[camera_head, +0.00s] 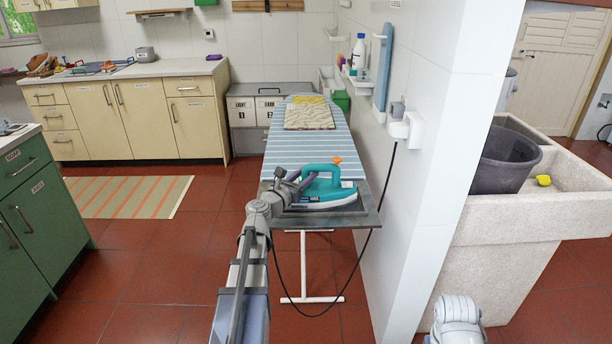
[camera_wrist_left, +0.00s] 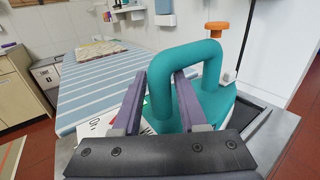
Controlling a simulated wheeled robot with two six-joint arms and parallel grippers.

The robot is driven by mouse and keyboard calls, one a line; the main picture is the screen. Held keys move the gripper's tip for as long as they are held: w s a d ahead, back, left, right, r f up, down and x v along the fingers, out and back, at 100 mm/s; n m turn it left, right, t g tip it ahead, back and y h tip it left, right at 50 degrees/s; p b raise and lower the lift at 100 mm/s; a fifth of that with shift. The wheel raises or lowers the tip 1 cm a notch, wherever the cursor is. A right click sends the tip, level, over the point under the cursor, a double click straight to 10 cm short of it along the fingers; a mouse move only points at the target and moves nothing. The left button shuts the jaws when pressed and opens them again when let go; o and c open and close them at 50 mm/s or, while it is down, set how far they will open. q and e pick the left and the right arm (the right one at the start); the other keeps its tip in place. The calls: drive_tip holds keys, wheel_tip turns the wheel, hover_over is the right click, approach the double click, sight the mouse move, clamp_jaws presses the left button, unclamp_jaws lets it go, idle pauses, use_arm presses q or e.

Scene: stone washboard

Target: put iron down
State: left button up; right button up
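The teal iron (camera_head: 328,187) with an orange knob is at the near end of the ironing board (camera_head: 300,155), over the grey metal rest plate (camera_head: 363,219). It is level; I cannot tell whether its base touches the plate. My left gripper (camera_head: 304,181) reaches it from the near left. In the left wrist view, the fingers of this gripper (camera_wrist_left: 160,88) lie on either side of one post of the iron's handle (camera_wrist_left: 195,55) and appear closed on it. My right gripper is out of view; only a white part of that arm shows at the bottom right.
A folded patterned cloth (camera_head: 309,117) lies at the board's far end. A white wall (camera_head: 425,170) stands close on the right, with a socket (camera_head: 404,127) and a hanging black cord (camera_head: 372,240). A stone washbasin (camera_head: 540,215) holding a dark tub (camera_head: 505,158) is beyond it. Floor is open on the left.

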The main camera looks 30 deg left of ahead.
use_arm(q)
drive_tip(key=shift+o, duration=1.3)
drive_tip(key=s, duration=1.2)
drive_tip(key=shift+a, duration=0.25)
drive_tip(key=shift+r, duration=0.1)
drive_tip(key=d+f+m+g+h, duration=0.2)
drive_tip(key=d+f+m+g, duration=0.15)
drive_tip(key=d+m, duration=0.4)
drive_tip(key=d+f+m+g+h, duration=0.3)
drive_tip(key=d+f+m, duration=0.2)
drive_tip(key=d, duration=0.6)
drive_tip(key=d+f+m+g+h, duration=0.2)
drive_tip(key=d+f+m+g, duration=0.2)
drive_tip(key=d+m, duration=0.45)
drive_tip(key=s+d+f+m+g+y, duration=0.4)
drive_tip(key=s+m, duration=0.3)
drive_tip(key=m, duration=0.2)
drive_tip(key=s+d+f+m+g+y, duration=0.4)
drive_tip(key=s+d+f+m+y, duration=0.1)
drive_tip(key=s+m, duration=0.3)
drive_tip(key=shift+s+d+f+m, duration=0.2)
drive_tip(key=shift+d+m, duration=0.5)
drive_tip(key=shift+d, duration=0.1)
